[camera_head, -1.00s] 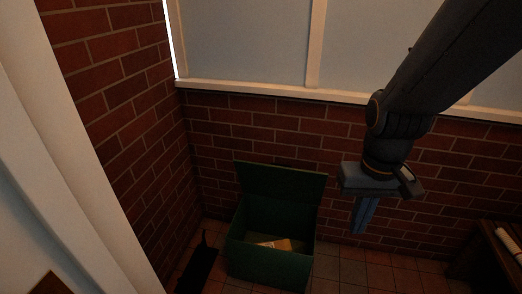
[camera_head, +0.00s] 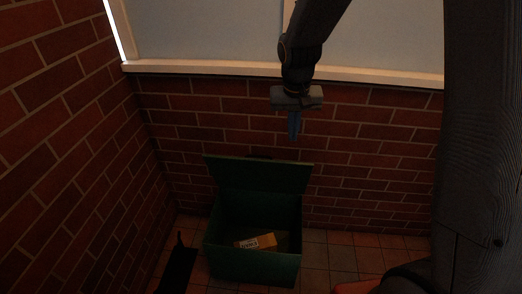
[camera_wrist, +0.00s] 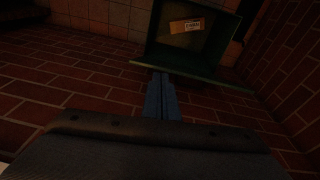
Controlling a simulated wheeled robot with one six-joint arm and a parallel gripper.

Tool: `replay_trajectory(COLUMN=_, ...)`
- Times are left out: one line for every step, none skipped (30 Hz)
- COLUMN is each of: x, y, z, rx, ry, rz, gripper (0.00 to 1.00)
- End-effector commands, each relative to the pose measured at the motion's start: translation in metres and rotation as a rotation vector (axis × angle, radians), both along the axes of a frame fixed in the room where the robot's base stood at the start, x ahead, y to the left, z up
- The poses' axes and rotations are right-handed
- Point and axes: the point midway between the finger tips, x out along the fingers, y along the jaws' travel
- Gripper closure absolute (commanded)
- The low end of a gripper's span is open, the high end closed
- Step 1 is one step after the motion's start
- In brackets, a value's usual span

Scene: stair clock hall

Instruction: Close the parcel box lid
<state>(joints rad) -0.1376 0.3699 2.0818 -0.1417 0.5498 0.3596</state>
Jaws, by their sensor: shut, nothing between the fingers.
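The green parcel box (camera_head: 254,266) stands on the tiled floor near the brick corner. Its lid (camera_head: 258,175) is open, standing up at the back and leaning toward the wall. A parcel with a white label (camera_head: 256,241) lies inside. My gripper (camera_head: 294,136) is shut and empty, pointing down, above and behind the raised lid near the back wall. In the wrist view my shut fingers (camera_wrist: 161,78) point toward the lid edge (camera_wrist: 190,76), with the parcel (camera_wrist: 187,25) beyond it inside the box. I cannot tell whether the fingertips touch the lid; they look apart in the head view.
Brick walls (camera_head: 380,160) rise behind and left of the box. A pale panelled strip with a ledge (camera_head: 220,71) runs above the back wall. A dark object (camera_head: 177,270) lies on the floor left of the box. Floor tiles (camera_head: 340,250) right of the box are clear.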

Motion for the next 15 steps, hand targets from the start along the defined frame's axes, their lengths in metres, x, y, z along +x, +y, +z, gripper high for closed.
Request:
replay_trajectory(x=0.032, y=0.014, z=-0.016, rx=-0.003, ry=-0.021, rz=-0.007, gripper=1.0)
replay_trajectory(x=0.048, y=0.022, z=-0.021, rx=-0.002, ry=-0.035, rz=-0.016, gripper=1.0)
replay_trajectory(x=0.067, y=0.032, z=-0.028, rx=-0.003, ry=-0.054, rz=-0.025, gripper=1.0)
replay_trajectory(x=0.08, y=0.039, z=-0.032, rx=-0.002, ry=-0.066, rz=-0.032, gripper=1.0)
replay_trajectory(x=0.092, y=0.046, z=-0.037, rx=0.0, ry=-0.079, rz=-0.038, gripper=1.0)
replay_trajectory(x=0.106, y=0.054, z=-0.042, rx=0.001, ry=-0.093, rz=-0.046, gripper=1.0)
replay_trajectory(x=0.115, y=0.059, z=-0.045, rx=0.003, ry=-0.102, rz=-0.05, gripper=1.0)
replay_trajectory(x=0.122, y=0.064, z=-0.048, rx=0.005, ry=-0.11, rz=-0.055, gripper=1.0)
replay_trajectory(x=0.13, y=0.07, z=-0.052, rx=0.005, ry=-0.12, rz=-0.06, gripper=1.0)
replay_trajectory(x=0.135, y=0.073, z=-0.053, rx=0.007, ry=-0.126, rz=-0.062, gripper=1.0)
replay_trajectory(x=0.139, y=0.076, z=-0.055, rx=0.007, ry=-0.129, rz=-0.064, gripper=1.0)
replay_trajectory(x=0.143, y=0.079, z=-0.056, rx=0.008, ry=-0.134, rz=-0.067, gripper=1.0)
replay_trajectory(x=0.145, y=0.08, z=-0.058, rx=0.009, ry=-0.136, rz=-0.069, gripper=1.0)
replay_trajectory(x=0.147, y=0.081, z=-0.059, rx=0.009, ry=-0.137, rz=-0.07, gripper=1.0)
replay_trajectory(x=0.148, y=0.081, z=-0.062, rx=0.01, ry=-0.138, rz=-0.071, gripper=1.0)
